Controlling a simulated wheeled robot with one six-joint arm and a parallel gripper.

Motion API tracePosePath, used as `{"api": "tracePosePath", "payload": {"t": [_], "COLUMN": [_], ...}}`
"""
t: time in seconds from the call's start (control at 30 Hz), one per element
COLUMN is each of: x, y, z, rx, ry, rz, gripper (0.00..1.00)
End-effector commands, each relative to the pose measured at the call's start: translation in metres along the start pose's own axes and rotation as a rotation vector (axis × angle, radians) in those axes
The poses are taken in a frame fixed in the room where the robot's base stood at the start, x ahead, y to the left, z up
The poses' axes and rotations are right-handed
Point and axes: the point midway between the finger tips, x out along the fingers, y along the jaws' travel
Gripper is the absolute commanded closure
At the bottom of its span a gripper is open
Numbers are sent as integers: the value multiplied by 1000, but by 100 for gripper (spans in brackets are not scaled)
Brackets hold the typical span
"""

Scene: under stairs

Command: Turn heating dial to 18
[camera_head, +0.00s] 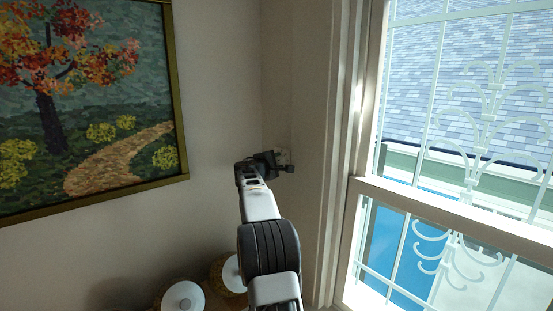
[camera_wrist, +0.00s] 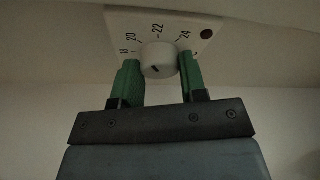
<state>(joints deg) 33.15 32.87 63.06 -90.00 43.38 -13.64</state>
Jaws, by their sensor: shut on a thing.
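The heating dial is a round white knob (camera_wrist: 158,60) with a dark pointer mark, on a white wall plate (camera_wrist: 125,19). The plate carries the numbers 18, 20, 22 and 24 in an arc, and a dark red round spot at its right. The pointer mark is short and slanted, and I cannot tell which number it indicates. My gripper (camera_wrist: 157,78) has its green fingers on both sides of the knob, shut on it. In the head view my gripper (camera_head: 284,165) reaches the wall plate (camera_head: 283,155) near the corner, and hides most of the dial.
A framed tree painting (camera_head: 90,110) hangs to the left of my arm. A window with white bars (camera_head: 455,150) is at the right, behind its frame. White-lidded round containers (camera_head: 183,297) stand low, left of my arm. The wall between painting and arm is bare.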

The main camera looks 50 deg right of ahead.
Motion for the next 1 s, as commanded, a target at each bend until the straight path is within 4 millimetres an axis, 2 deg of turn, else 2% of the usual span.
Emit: {"api": "tracePosePath", "payload": {"t": [0.6, 1.0], "x": [1, 1], "y": [2, 4], "z": [-2, -3], "rx": [-548, -852], "ry": [21, 32], "rz": [-202, -311], "gripper": [85, 85]}}
